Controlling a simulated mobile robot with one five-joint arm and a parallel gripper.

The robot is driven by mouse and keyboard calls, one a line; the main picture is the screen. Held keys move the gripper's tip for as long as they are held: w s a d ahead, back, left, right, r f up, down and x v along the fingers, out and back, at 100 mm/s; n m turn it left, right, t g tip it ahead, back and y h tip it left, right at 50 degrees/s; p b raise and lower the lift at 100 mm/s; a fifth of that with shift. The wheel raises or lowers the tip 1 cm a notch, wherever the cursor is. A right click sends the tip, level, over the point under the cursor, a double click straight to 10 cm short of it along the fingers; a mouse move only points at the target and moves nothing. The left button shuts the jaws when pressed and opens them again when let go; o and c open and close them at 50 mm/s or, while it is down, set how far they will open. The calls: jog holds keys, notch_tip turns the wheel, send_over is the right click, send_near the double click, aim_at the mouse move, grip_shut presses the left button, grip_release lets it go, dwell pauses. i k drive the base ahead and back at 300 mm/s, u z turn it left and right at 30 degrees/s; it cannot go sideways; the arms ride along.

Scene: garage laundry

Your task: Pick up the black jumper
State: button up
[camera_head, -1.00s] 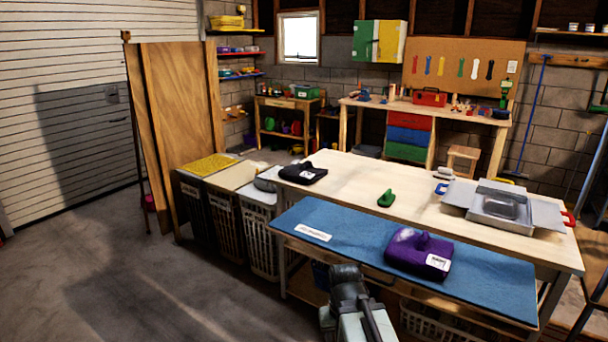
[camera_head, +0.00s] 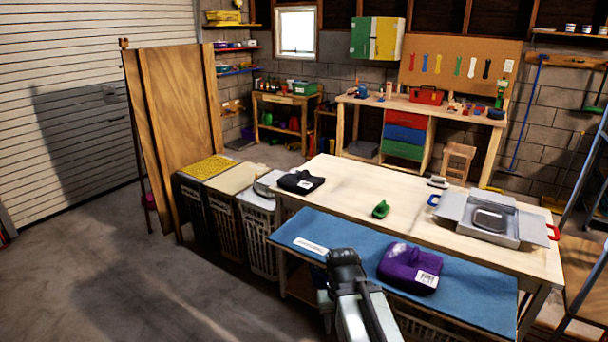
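The black jumper (camera_head: 301,182) lies folded at the far left end of the pale wooden table (camera_head: 350,186), with a small white label on it. My gripper (camera_head: 344,258) is at the lower middle of the view, over the near edge of the blue mat (camera_head: 455,300). It is apart from the jumper, which lies farther back and to the left. I see the gripper from behind, so its fingertips are hidden and I cannot tell if it is open or shut.
A purple folded garment (camera_head: 409,268) lies on the blue mat, just right of my gripper. A green object (camera_head: 381,209) and an open grey box (camera_head: 490,220) are on the table. Laundry baskets (camera_head: 258,235) stand against its left end. The floor at left (camera_head: 90,270) is clear.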

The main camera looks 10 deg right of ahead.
aim_at(298, 180)
jog(key=u, duration=0.35)
jog(key=i, duration=1.5)
jog(key=u, duration=1.2)
jog(key=i, duration=1.05)
